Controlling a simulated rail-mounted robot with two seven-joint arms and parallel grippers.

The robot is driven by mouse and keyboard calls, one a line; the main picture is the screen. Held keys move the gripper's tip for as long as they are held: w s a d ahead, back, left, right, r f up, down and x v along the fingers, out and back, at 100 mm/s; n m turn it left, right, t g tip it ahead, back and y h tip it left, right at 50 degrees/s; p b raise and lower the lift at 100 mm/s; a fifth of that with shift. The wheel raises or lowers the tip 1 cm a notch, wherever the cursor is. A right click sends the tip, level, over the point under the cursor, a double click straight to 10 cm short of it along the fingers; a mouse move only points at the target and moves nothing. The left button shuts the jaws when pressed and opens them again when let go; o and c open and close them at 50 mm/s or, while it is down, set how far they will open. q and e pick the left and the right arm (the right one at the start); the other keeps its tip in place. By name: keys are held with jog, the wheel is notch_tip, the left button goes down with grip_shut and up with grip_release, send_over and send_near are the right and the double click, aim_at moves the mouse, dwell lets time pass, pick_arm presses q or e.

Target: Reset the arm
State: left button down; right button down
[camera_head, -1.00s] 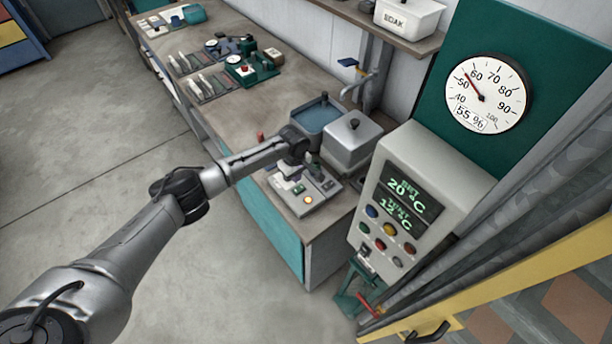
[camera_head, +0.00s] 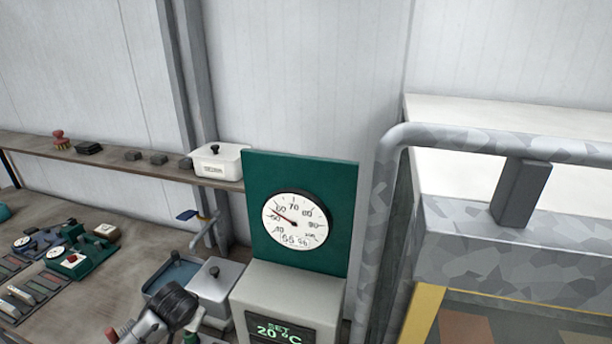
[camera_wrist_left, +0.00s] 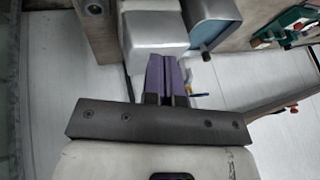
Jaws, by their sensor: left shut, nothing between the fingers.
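My left arm (camera_head: 165,312) shows at the bottom of the head view, beside the grey lidded box (camera_head: 216,280) and the blue tray (camera_head: 175,271). Its fingertips are not clear there. In the left wrist view my left gripper (camera_wrist_left: 168,75) is shut, its purple-faced fingers together with nothing between them. The fingers point toward a pale metal box (camera_wrist_left: 150,22) and a blue-sided tray (camera_wrist_left: 212,35). I cannot tell how close the fingertips are to the box. My right gripper is in neither view.
A round dial (camera_head: 295,220) on a green board stands above the grey control panel (camera_head: 285,300). A wall shelf (camera_head: 120,166) carries a white box (camera_head: 217,161) and small items. A thick grey pipe frame (camera_head: 378,220) stands at right. Green devices (camera_head: 75,262) sit on the bench at left.

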pick_arm(q)
jog(key=s+d+r+m+t+h, duration=0.1)
jog(key=s+d+r+m+t, duration=0.2)
jog(key=d+r, duration=0.4)
jog(key=s+d+r+t+h, duration=0.1)
jog(key=s+d+t, duration=0.15)
jog(key=s, duration=0.75)
jog(key=s+f+n+g, duration=0.1)
jog(key=s+f+g, duration=0.1)
jog(key=s+f, duration=0.65)
jog(key=s+f+n+g, duration=0.25)
jog(key=s+f, duration=0.25)
jog(key=s, duration=0.6)
jog(key=s+f+g, duration=0.3)
jog(key=s+f, duration=0.3)
jog(key=s, duration=0.4)
notch_tip(320, 180, up, 15)
jog(key=p, duration=1.5)
jog(key=shift+a+h, duration=0.4)
jog(key=shift+a, duration=0.05)
jog(key=shift+w, duration=0.1)
